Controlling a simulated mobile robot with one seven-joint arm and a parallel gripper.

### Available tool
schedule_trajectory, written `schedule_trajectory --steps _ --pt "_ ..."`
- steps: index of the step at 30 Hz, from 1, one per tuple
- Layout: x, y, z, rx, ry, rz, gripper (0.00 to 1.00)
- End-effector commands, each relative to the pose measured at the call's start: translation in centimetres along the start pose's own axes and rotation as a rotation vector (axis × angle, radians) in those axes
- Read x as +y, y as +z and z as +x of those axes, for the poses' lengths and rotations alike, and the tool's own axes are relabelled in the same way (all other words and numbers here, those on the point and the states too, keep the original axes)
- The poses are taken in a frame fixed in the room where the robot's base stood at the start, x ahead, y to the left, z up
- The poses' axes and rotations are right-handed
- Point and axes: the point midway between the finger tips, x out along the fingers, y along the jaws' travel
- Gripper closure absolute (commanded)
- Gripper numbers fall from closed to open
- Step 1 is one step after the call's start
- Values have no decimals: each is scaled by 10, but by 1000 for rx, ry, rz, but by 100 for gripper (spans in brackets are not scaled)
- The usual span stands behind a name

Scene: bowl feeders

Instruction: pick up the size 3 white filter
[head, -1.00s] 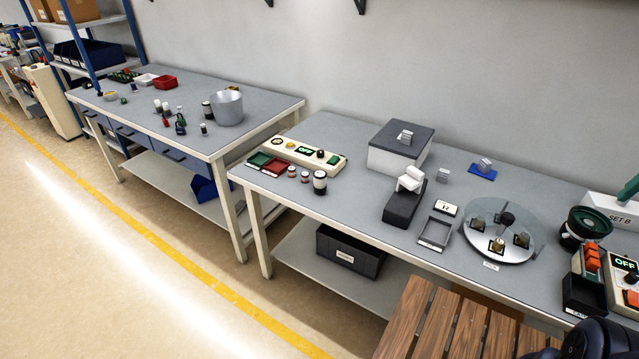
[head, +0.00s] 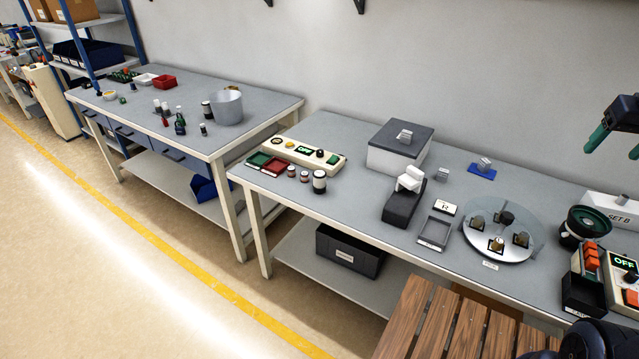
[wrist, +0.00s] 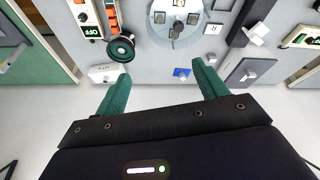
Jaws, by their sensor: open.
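No size mark is readable, so I cannot tell which thing is the size 3 white filter. A larger white piece (head: 410,179) sits on a dark block. My gripper (head: 616,142) is open and empty above the bench's far right end. In the wrist view its green fingers (wrist: 161,74) are spread, with the blue pad (wrist: 180,73) beyond, near the right finger.
A round glassy plate (head: 498,252) holds several small dark square pieces. A wooden slatted surface (head: 440,320) stands in front.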

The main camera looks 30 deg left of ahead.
Motion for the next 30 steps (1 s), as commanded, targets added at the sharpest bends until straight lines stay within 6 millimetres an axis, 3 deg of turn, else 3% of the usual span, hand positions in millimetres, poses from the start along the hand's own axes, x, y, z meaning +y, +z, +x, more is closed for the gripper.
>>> schedule_trajectory --steps 6,15,23,30 --pt "-41 -64 16 -37 -33 -147 28" --pt "-117 -137 51 -80 -74 -344 28" --pt "-202 -185 91 -114 -109 -514 28" --pt "-294 -210 135 -145 -140 -673 28"
